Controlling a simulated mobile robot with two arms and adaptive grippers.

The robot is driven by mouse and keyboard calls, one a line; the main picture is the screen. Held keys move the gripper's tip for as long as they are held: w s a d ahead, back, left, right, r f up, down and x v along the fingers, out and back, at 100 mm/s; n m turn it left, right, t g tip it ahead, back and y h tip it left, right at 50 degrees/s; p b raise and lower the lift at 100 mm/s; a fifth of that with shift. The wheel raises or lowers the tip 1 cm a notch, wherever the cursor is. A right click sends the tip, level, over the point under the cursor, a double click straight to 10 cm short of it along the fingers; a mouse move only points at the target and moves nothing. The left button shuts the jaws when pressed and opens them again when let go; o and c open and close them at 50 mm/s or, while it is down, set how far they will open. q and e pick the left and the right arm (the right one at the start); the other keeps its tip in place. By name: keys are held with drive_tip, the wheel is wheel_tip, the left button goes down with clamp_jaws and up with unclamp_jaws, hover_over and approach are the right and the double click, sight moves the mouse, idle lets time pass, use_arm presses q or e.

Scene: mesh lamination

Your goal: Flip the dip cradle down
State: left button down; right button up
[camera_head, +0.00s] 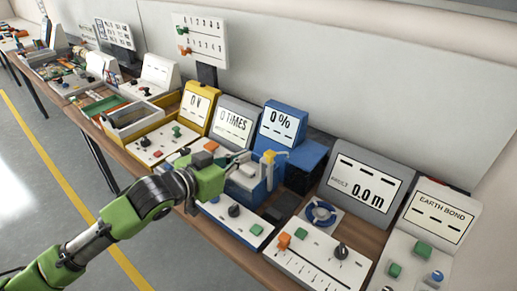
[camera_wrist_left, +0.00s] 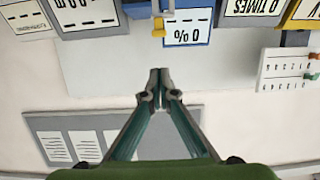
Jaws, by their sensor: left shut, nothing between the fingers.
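A blue station with a "0 %" screen (camera_head: 278,122) stands mid-bench. My left gripper (camera_head: 242,157), on a green arm, is just left of the yellow piece. Its fingertips (camera_wrist_left: 160,74) are together and empty, apart from the yellow piece. My right gripper is not in view.
A yellow "0 V" station (camera_head: 195,103) and a grey "0 TIMES" station (camera_head: 236,120) stand to the left. A grey "0.0 m" station (camera_head: 366,186) and an "EARTH BOND" station (camera_head: 441,209) stand to the right. Behind is a pale wall (camera_head: 400,90). The bench is crowded.

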use_arm(q)
drive_tip(key=shift+w+a+r+h, duration=0.1)
drive_tip(key=shift+w+r+h, duration=0.05)
drive_tip(key=shift+r, duration=0.35)
drive_tip(key=shift+w+r+h, duration=0.1)
drive_tip(key=shift+r+h, duration=0.05)
drive_tip(key=shift+r, duration=0.3)
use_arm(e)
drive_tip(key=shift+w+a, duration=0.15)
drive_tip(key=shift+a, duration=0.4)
use_arm(q)
drive_tip(key=shift+w, duration=0.1)
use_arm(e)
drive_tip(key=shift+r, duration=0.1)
use_arm(q)
drive_tip(key=w+d+f+p, duration=0.5)
drive_tip(key=w+f, duration=0.1)
drive_tip(key=w, duration=0.1)
drive_tip(key=shift+w+d+f, duration=0.25)
drive_tip(key=shift+w+d, duration=0.05)
drive_tip(key=shift+d, duration=0.05)
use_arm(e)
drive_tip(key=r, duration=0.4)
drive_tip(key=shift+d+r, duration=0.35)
use_arm(q)
drive_tip(key=shift+f, duration=0.1)
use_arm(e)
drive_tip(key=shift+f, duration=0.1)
